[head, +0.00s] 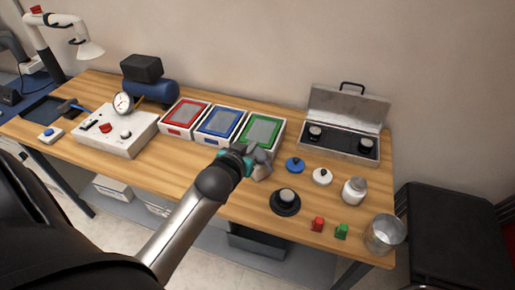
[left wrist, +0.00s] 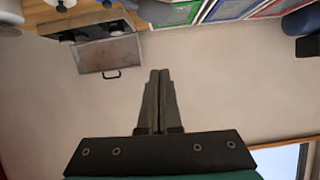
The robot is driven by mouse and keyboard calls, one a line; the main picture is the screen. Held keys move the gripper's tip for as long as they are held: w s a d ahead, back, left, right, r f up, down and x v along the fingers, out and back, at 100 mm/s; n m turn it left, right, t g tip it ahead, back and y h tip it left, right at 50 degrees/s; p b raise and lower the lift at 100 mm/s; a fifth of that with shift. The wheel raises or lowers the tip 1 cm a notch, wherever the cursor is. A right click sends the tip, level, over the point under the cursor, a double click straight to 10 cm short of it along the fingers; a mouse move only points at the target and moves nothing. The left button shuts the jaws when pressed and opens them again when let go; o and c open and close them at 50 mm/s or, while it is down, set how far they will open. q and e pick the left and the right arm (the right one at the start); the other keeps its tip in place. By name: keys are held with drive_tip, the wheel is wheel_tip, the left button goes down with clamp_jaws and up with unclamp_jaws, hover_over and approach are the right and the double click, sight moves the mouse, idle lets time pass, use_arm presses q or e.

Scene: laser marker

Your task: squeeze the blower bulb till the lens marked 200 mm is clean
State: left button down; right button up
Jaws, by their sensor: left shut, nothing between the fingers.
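My left gripper (head: 262,160) is shut and empty, just in front of the green-framed tray; its closed fingers also show in the left wrist view (left wrist: 158,78). A dark round lens-like piece (head: 287,196) sits on a black round base on the table, right of the gripper. Two more dark round pieces (head: 315,132) (head: 365,146) sit in the open metal case (head: 345,106). No 200 mm marking is legible, so I cannot tell which lens it is. I cannot make out a blower bulb for certain. My right gripper is not in view.
Red, blue and green framed trays (head: 259,131) stand behind the gripper. The front-left wood (head: 150,171) is clear.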

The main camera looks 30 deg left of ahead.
use_arm(q)
hover_over(258, 155)
wheel_tip(258, 155, down, 3)
drive_tip(key=shift+w+f+b, duration=0.1)
drive_tip(key=shift+w+b, duration=0.05)
drive_tip(key=shift+b, duration=0.3)
wheel_tip(258, 155, down, 3)
drive_tip(key=shift+f, duration=0.1)
drive_tip(key=shift+s+f+b, duration=0.2)
drive_tip(key=shift+f+b, duration=0.1)
drive_tip(key=shift+f, duration=0.1)
